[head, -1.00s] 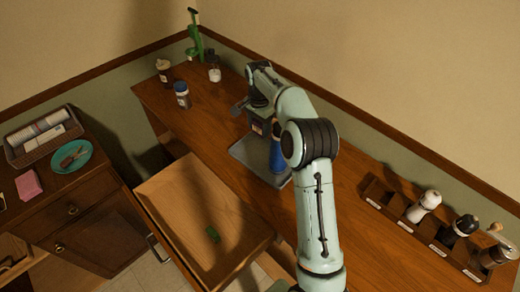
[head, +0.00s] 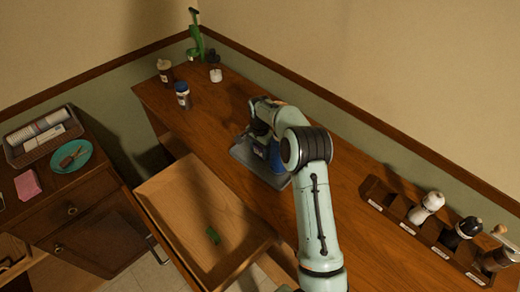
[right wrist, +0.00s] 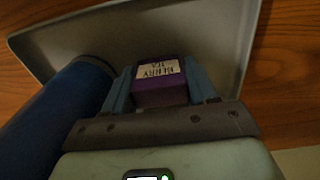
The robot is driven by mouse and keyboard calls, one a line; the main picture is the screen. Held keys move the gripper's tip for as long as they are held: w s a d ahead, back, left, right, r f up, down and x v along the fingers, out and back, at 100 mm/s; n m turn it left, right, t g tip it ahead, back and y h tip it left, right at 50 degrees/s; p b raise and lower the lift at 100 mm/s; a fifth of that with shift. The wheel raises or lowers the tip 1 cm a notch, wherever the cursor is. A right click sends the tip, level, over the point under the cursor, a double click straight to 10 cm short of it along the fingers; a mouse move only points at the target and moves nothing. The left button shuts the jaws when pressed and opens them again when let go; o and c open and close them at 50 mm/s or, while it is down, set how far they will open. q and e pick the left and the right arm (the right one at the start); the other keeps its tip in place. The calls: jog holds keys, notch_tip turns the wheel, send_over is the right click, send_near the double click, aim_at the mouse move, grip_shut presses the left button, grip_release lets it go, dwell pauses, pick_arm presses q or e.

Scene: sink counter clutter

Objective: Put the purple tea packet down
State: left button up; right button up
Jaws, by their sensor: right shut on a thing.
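My right gripper (right wrist: 162,85) is shut on the purple tea packet (right wrist: 160,92), which sits between its two blue-grey fingers. The packet's white label shows upside down in the right wrist view. The packet is over the grey tray (right wrist: 218,48); I cannot tell whether it touches the tray. In the head view my right arm reaches over the counter to the tray (head: 246,155), and the gripper and packet are mostly hidden there. A blue bottle (right wrist: 62,108) stands beside the packet, close to the gripper; it also shows in the head view (head: 277,158). My left gripper is not in view.
A spice rack (head: 412,228) with shakers stands on the right of the wooden counter (head: 225,110). Bottles and a white jar (head: 215,76) stand at the far left end. An open drawer (head: 185,205) with a green item (head: 213,236) is in front.

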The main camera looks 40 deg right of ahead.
jog(key=shift+f, duration=0.15)
jog(key=o, duration=1)
notch_tip(320, 180, up, 11)
jog(key=shift+w+r+p, duration=0.1)
jog(key=shift+w+p, duration=0.05)
jog(key=shift+p, duration=0.3)
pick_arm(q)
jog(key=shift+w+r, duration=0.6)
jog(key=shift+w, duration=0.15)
pick_arm(e)
jog(key=shift+s+r, duration=0.2)
jog(key=shift+r, duration=0.4)
